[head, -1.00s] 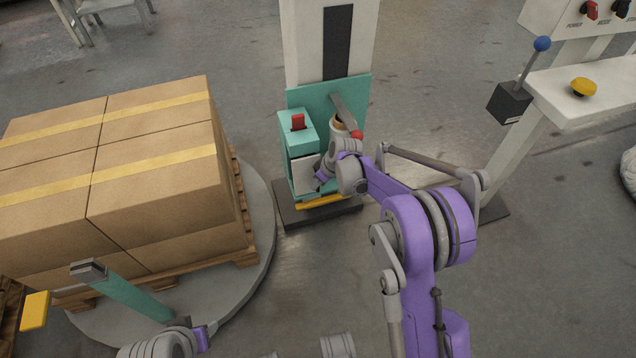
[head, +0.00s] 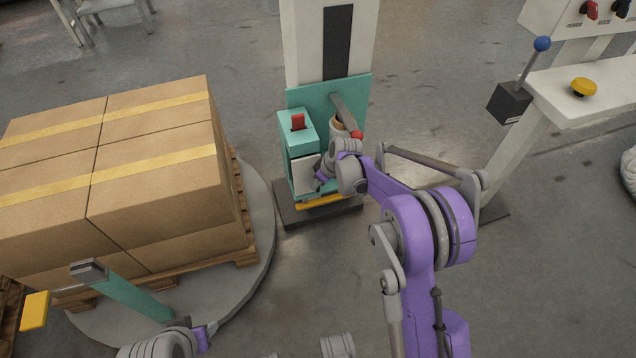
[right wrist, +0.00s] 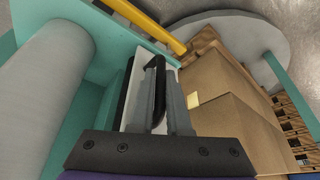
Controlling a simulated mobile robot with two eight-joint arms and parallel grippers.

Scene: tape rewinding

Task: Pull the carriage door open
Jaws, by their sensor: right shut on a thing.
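The carriage (head: 297,135) is a teal box on the mast, with a red rocker on top and a pale door (head: 304,173) on its front. My right gripper (head: 322,178) is at the door's right side, partly hidden by its own wrist. In the right wrist view, the fingers of my right gripper (right wrist: 160,110) are shut on the black door handle (right wrist: 159,85), with the pale door (right wrist: 136,92) behind it. How far the door stands open is hard to tell. Part of my left arm's end (head: 185,338) shows at the bottom left; its jaws are not clear.
Taped cartons (head: 160,185) on a wooden pallet stand on a round turntable (head: 262,215) at left. A yellow bar (head: 320,201) runs below the carriage. A control console (head: 590,105) is at right, with open floor between.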

